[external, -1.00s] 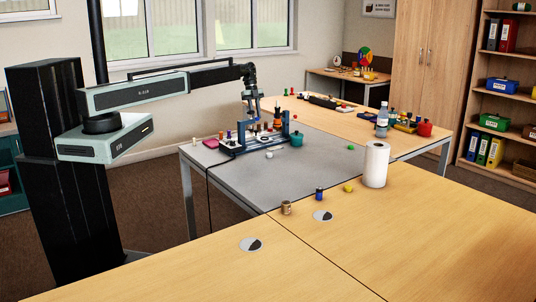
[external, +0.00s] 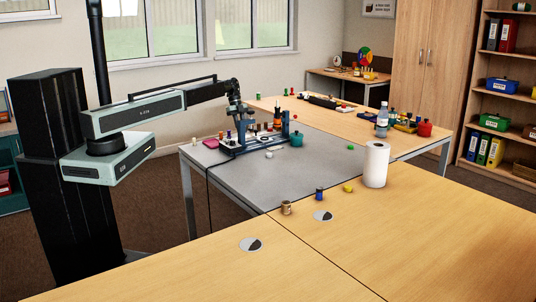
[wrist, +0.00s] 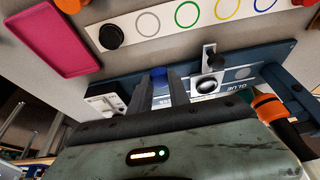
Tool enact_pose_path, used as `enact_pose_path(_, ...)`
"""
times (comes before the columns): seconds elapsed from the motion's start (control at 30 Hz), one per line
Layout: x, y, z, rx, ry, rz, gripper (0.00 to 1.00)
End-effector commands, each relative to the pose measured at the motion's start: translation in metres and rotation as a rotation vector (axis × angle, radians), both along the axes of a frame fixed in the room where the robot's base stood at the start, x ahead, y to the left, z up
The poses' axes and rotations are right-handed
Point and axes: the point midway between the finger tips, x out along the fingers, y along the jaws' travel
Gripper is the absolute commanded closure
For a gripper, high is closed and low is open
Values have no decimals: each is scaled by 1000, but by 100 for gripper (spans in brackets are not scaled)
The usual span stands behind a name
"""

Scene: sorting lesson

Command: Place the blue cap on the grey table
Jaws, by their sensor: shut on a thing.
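My gripper (wrist: 160,84) is shut on the blue cap (wrist: 160,72), of which a small part shows between the two fingers in the wrist view. In the external view my gripper (external: 238,108) is above the left part of the blue rack (external: 262,147), and the cap cannot be made out there. The grey table (external: 255,183) lies under the rack, with bare surface in front of it. The wrist view shows the rack's dark blue rail (wrist: 120,78) close to the fingers. The lower part of the cap is hidden by the fingers.
A pink tray (wrist: 52,40) and a white strip with coloured rings (wrist: 225,10) lie near the rack; a black cap (wrist: 111,36) sits on the strip. An orange-collared bottle (wrist: 268,106) stands at the right. A teal pot (external: 297,139) stands right of the rack.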

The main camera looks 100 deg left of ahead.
Motion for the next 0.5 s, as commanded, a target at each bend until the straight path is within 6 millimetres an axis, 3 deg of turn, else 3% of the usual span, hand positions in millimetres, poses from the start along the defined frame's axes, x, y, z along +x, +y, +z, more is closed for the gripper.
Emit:
enact_pose_path(0.03, 0, 0, -10, 0, 0, 0, 100)
enact_pose_path(0.17, 0, 0, -8, 0, 0, 0, 100)
enact_pose_path(0.4, 0, 0, -46, 0, 0, 0, 100)
enact_pose_path(0.5, 0, 0, -45, 0, 0, 0, 100)
